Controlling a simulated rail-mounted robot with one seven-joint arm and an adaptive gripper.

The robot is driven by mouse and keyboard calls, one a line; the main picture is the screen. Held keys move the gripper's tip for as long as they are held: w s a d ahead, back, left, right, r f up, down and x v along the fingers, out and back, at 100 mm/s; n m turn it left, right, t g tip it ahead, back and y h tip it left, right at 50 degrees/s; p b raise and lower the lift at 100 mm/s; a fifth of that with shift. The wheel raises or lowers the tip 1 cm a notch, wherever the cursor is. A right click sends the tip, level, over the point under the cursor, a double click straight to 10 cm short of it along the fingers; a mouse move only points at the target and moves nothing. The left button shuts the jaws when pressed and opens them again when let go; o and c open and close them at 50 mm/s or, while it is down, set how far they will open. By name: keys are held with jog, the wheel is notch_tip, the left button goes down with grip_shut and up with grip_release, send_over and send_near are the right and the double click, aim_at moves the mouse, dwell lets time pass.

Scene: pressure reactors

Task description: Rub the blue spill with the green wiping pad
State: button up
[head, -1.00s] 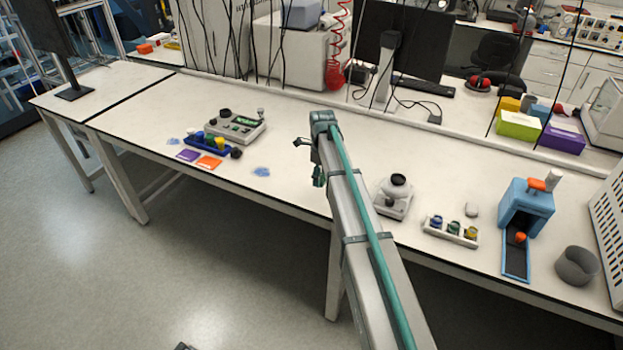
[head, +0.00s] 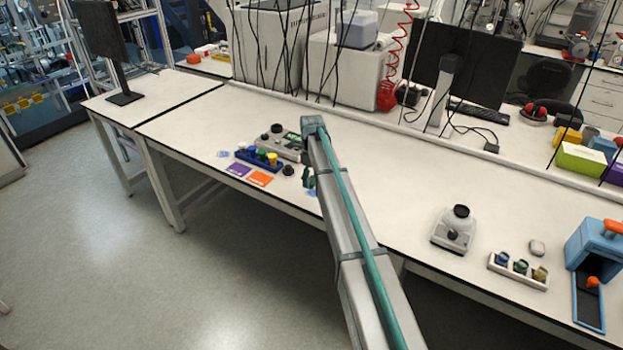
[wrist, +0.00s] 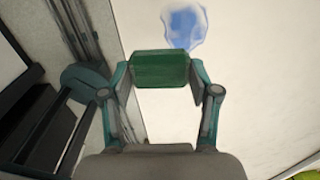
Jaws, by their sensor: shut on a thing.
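My gripper (wrist: 160,74) is shut on the green wiping pad (wrist: 160,66), which spans between its two fingers in the wrist view. The blue spill (wrist: 185,27) lies on the white bench top just beyond the pad, with a paler rim. Whether the pad touches the bench cannot be told. In the head view my gripper (head: 309,178) hangs over the bench's front part, and the spill (head: 311,192) shows only partly beside it. A smaller blue patch (head: 223,154) lies farther left, by the blue rack.
The blue rack (head: 257,158) with several coloured items, a grey device (head: 280,142), a purple card (head: 238,170), an orange card (head: 260,179) and a dark knob (head: 288,170) stand left of my gripper. The bench to the right is clear up to a white-grey device (head: 455,230).

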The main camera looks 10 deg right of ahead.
aim_at(310, 198)
jog(key=shift+f+b, duration=1.25)
jog(key=shift+f, duration=1.95)
jog(key=shift+w+d+f, duration=0.1)
jog(key=shift+w+f, duration=0.1)
jog(key=shift+f, duration=0.25)
jog(key=shift+c, duration=0.5)
jog(key=shift+w+d, duration=2.4)
jog(key=shift+w, duration=0.15)
jog(key=shift+s+a, duration=0.25)
jog(key=shift+s, duration=0.2)
jog(key=shift+s+a, duration=2.25)
jog(key=shift+s, duration=0.15)
jog(key=shift+w+a, duration=0.15)
jog(key=shift+w+d, duration=0.4)
jog(key=shift+w, duration=0.25)
jog(key=shift+w+d, duration=0.35)
jog(key=shift+w, duration=0.3)
jog(key=shift+w+d, duration=1.6)
jog(key=shift+w, duration=0.2)
jog(key=shift+s+a, duration=0.3)
jog(key=shift+s, duration=0.2)
jog(key=shift+s+a, duration=2.25)
jog(key=shift+s, duration=0.15)
jog(key=shift+w+r+p, duration=0.1)
jog(key=shift+r+p, duration=1.45)
jog(key=shift+r, duration=2.55)
